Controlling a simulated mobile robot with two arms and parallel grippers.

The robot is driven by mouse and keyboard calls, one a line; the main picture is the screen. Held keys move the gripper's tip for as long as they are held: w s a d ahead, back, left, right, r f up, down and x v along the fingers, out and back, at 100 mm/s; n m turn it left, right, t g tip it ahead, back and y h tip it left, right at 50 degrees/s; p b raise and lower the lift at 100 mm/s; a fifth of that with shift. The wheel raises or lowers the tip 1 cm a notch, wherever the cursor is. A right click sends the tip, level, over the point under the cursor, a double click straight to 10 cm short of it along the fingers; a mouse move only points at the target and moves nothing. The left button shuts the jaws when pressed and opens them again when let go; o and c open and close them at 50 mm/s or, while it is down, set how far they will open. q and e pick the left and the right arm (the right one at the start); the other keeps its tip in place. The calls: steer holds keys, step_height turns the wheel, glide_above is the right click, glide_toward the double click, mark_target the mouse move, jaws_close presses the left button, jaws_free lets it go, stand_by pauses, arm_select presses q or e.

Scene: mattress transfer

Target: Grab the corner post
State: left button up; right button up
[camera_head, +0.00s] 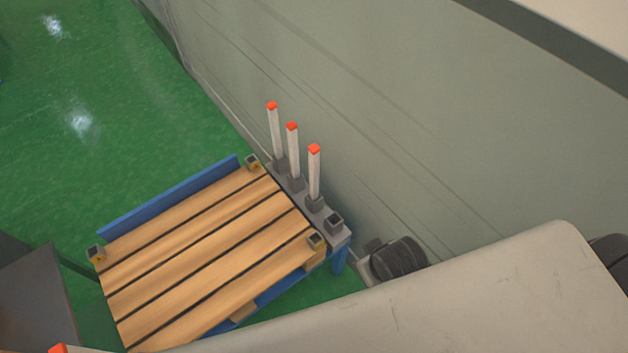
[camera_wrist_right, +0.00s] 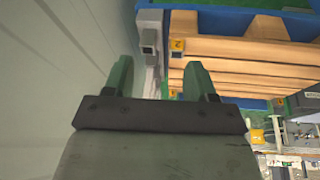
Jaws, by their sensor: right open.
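Three white corner posts with orange tops stand upright in a grey rack (camera_head: 340,238) beside the pallet in the head view: a far post (camera_head: 275,132), a middle post (camera_head: 294,152) and a near post (camera_head: 314,175). The rack's nearest socket (camera_head: 333,222) is empty. An orange tip (camera_head: 57,349) shows at the bottom left edge, mostly cut off. My right gripper (camera_wrist_right: 157,62) is open and empty in the right wrist view, with the rack and a square socket (camera_wrist_right: 148,50) beyond its fingers. My left gripper is not in view.
A wooden pallet (camera_head: 200,254) on a blue frame (camera_head: 170,200) has yellow-marked sockets at visible corners. A grey-green wall (camera_head: 420,130) rises close behind the rack. Green floor (camera_head: 100,120) is open at the upper left. A grey surface (camera_head: 35,300) stands at the left edge.

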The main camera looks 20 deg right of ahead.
steer(key=w+a+r+n+t, duration=0.3)
steer(key=w+r+n+t, duration=0.9)
steer(key=w+r, duration=0.75)
steer(key=w+a+r+n+g+y, duration=0.25)
steer(key=a+n+y, duration=0.55)
steer(key=n, duration=0.5)
steer(key=w+a+r+n+g+y, duration=0.1)
steer(key=w+a+r+n+y, duration=0.15)
steer(key=a+n+y, duration=0.8)
steer(key=n+g+h, duration=1.2)
steer(key=n+h, duration=0.6)
steer(key=n, duration=0.2)
glide_above(314, 147)
steer(key=f, duration=1.2)
steer(key=shift+a+f, duration=0.25)
steer(key=shift+f, duration=0.05)
steer(key=shift+s+d+f+h, duration=0.1)
steer(key=shift+d+f+h, duration=0.15)
step_height(314, 147, down, 10)
steer(key=b, duration=0.7)
steer(key=shift+f, duration=0.15)
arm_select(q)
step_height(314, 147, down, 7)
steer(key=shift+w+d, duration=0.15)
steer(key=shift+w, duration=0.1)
